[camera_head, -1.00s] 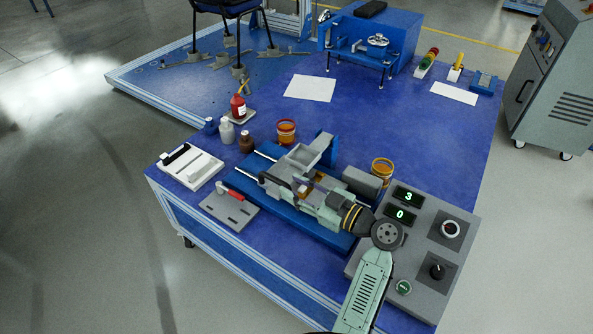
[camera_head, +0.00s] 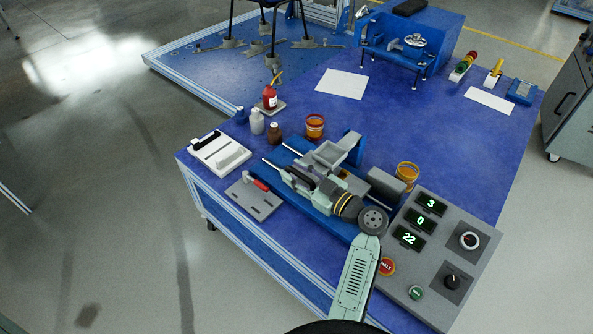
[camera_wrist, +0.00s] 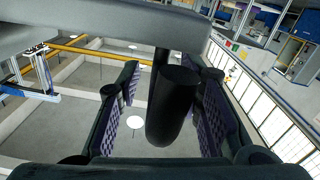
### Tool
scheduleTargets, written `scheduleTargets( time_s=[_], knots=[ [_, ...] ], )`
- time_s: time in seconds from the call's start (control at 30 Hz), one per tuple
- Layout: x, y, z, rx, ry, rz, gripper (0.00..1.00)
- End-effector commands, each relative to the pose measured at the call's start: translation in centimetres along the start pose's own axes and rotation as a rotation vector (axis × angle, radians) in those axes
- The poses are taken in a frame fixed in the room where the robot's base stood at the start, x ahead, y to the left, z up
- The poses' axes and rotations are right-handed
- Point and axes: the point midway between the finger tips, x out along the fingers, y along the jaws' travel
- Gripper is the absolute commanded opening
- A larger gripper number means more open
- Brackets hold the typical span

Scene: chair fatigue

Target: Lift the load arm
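In the wrist view a grey bar (camera_wrist: 100,38), seemingly the load arm, crosses the top of the picture. A black cylindrical handle (camera_wrist: 172,108) hangs from it. My gripper (camera_wrist: 168,85) is open, with a purple-padded finger on each side of the handle. The handle is nearer the right finger, with a clear gap to the left one; contact on the right cannot be told. In the head view my gripper (camera_head: 295,178) is low over the test machine on the blue base (camera_head: 325,225). My arm and gripper hide the handle there.
A control panel (camera_head: 455,210) with lit displays stands right of the machine. A grey plate (camera_head: 262,204) with a red-handled tool and a white tray (camera_head: 235,158) lie left.

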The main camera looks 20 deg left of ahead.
Motion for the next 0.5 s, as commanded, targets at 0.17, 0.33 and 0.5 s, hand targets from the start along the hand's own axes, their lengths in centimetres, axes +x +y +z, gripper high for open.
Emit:
scheduleTargets(
  time_s=[0.17,0.33,0.5],
  knots=[
    [0.02,0.00,0.02,0.000,0.000,0.000,0.33],
    [0.00,0.01,0.02,0.000,0.000,0.000,0.24],
    [-0.01,0.01,0.01,0.000,0.000,0.000,0.12]
  ],
)
